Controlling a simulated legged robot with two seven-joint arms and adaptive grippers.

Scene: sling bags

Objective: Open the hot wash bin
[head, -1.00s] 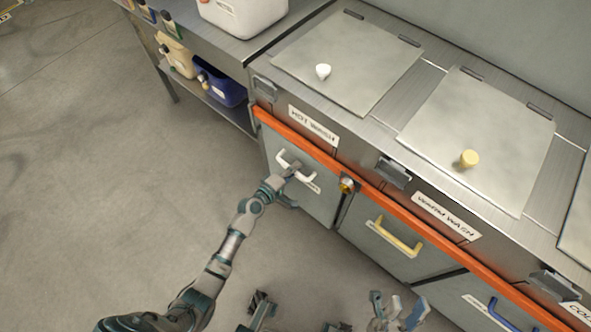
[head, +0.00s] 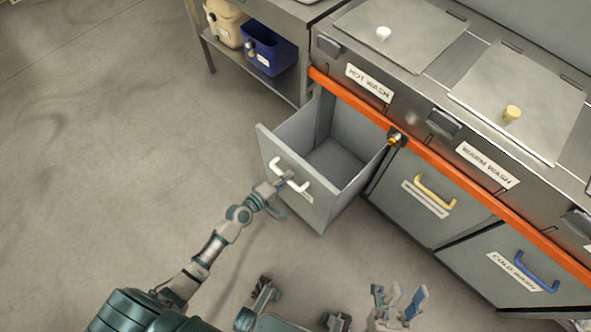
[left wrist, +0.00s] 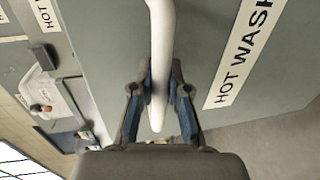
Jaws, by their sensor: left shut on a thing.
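The hot wash bin (head: 298,207) is a grey drawer pulled well out from under the counter, below the "HOT WASH" label (head: 368,83). Its inside shows and looks empty. Its white handle (head: 283,168) is on the front panel. My left gripper (head: 277,187) is shut on this handle. In the left wrist view the white handle (left wrist: 161,50) runs between the two blue-padded fingers (left wrist: 160,92), beside a "HOT WASH" label. My right gripper (head: 398,303) is at the bottom of the head view, with its fingers apart and empty, away from the bins.
The warm wash bin (head: 405,205) with a yellow handle and the cold wash bin (head: 500,240) with a blue handle are shut. An orange rail (head: 450,168) runs along the counter front. Tan (head: 222,22) and blue (head: 268,50) containers sit on a side shelf. Floor at left is clear.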

